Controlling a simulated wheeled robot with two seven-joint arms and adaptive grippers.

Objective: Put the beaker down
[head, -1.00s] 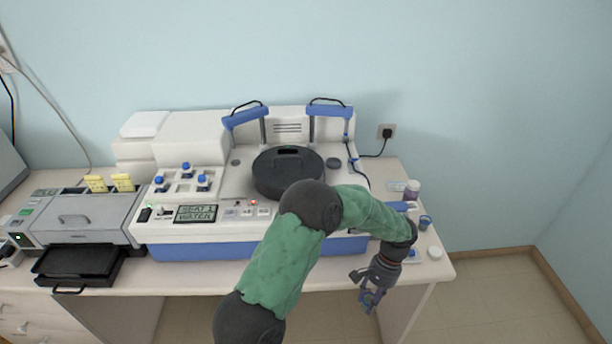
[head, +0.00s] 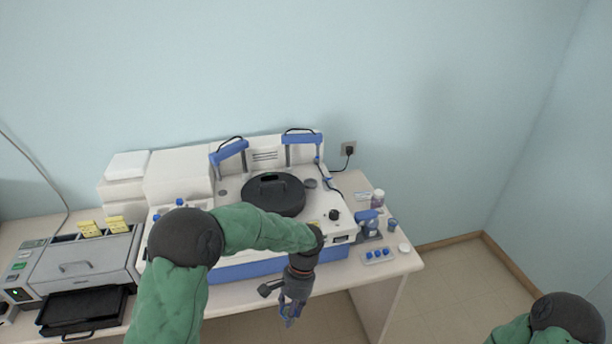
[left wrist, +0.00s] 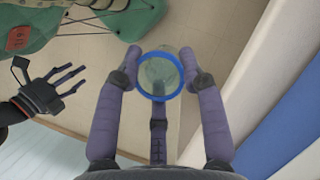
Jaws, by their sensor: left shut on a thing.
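My left gripper (head: 290,306) is in front of the table's front edge and points down. In the left wrist view its purple fingers are shut on the beaker (left wrist: 160,76), a clear round vessel with a blue rim, seen from above its opening. In the head view the beaker is mostly hidden by the fingers. My right gripper (left wrist: 60,93) shows at the left of the left wrist view, with dark fingers spread apart and nothing between them. In the head view only part of my right arm shows at the bottom right.
The table (head: 335,282) carries a white and blue staining machine (head: 235,272) with a black round lid (head: 272,195). At the right end stand a blue-topped bottle (head: 369,222), a tray of blue caps (head: 378,255), a small blue cup (head: 392,225) and a white lid (head: 405,247). A narrow front strip is bare.

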